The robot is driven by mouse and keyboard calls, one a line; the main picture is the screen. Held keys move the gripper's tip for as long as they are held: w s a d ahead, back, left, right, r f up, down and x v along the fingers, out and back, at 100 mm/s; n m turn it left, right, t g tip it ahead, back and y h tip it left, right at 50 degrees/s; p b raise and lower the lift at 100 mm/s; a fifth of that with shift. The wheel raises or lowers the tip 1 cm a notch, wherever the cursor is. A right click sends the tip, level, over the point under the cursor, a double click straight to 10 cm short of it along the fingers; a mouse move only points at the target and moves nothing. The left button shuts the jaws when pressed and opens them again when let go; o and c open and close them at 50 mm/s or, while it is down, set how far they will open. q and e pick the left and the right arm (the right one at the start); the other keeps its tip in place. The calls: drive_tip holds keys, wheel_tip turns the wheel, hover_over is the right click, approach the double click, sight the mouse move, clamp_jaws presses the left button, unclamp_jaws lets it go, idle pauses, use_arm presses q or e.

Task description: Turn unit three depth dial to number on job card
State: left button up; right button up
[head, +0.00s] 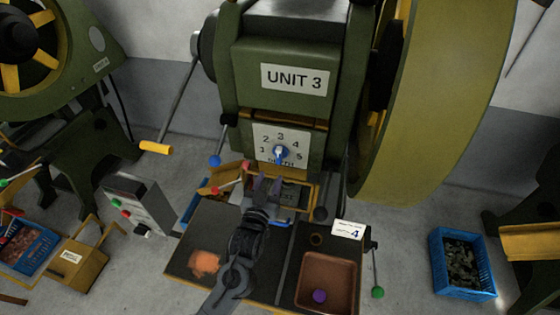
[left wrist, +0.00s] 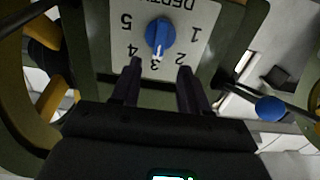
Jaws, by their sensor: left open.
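The unit three depth dial is a blue knob (head: 280,152) on a white plate (head: 262,133) numbered 1 to 5, on the green press. In the left wrist view the plate is upside down and the white pointer of the blue knob (left wrist: 160,36) points at about 3. The job card (head: 348,230) is white and shows a blue 4. My left gripper (head: 267,181) is open and empty, just below and in front of the dial. In the left wrist view its fingers (left wrist: 160,68) are apart, either side below the knob, not visibly touching it. My right gripper is not in view.
A lever with a blue ball (head: 215,160) stands left of the dial; its ball also shows in the left wrist view (left wrist: 270,108). A large yellow flywheel (head: 435,100) is at right. Below are a dark worktop (head: 215,235) and a copper-coloured tray (head: 335,270).

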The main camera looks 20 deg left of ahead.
sight(278, 157)
use_arm(q)
drive_tip(key=w, duration=0.9)
drive_tip(key=shift+w+a, duration=0.2)
drive_tip(key=shift+a, duration=0.2)
clamp_jaws()
